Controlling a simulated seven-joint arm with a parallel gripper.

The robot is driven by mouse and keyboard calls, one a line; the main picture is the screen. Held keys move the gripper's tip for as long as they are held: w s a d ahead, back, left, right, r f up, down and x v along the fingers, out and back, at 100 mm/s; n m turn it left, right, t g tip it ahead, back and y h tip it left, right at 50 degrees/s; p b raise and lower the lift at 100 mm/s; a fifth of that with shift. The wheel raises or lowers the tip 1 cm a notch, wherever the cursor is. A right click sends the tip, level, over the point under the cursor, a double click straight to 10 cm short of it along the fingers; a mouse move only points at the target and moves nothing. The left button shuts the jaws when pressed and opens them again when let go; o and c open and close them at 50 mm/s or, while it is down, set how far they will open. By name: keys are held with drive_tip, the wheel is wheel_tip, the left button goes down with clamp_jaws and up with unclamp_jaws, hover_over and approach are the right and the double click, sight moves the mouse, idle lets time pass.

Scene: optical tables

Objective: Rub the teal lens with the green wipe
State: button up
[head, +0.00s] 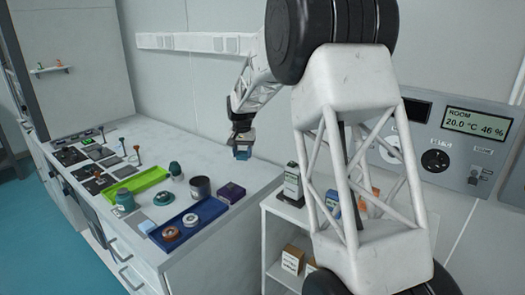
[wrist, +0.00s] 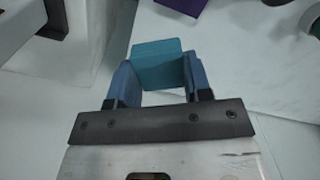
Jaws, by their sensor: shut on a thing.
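My gripper (head: 242,146) hangs in the air over the back right of the table. In the wrist view, my gripper (wrist: 160,78) is shut on a flat-faced teal-blue piece (wrist: 158,66) between its blue fingers. I cannot tell whether this piece is the green wipe; it looks more teal than green. A small teal round thing (head: 164,198), which looks like the teal lens, lies on the table between the green tray and the blue tray. It is well apart from my gripper, to the lower left in the head view.
The green tray (head: 153,179) and the blue tray (head: 211,209) lie on the table. The blue one holds a brown ring (head: 170,233) and a white ring (head: 191,219). A dark pot (head: 200,189) and a purple box (head: 231,192) stand nearby. A shelf with bottles (head: 292,183) is right.

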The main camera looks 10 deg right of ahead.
drive_tip(key=a+f+m, duration=0.3)
drive_tip(key=a, duration=1.2)
drive_tip(key=a+f+m, duration=0.3)
drive_tip(key=a+f, duration=0.1)
drive_tip(key=a, duration=1.2)
drive_tip(key=shift+w+a+f, duration=0.15)
drive_tip(key=shift+w+a, duration=0.1)
drive_tip(key=shift+w, duration=0.2)
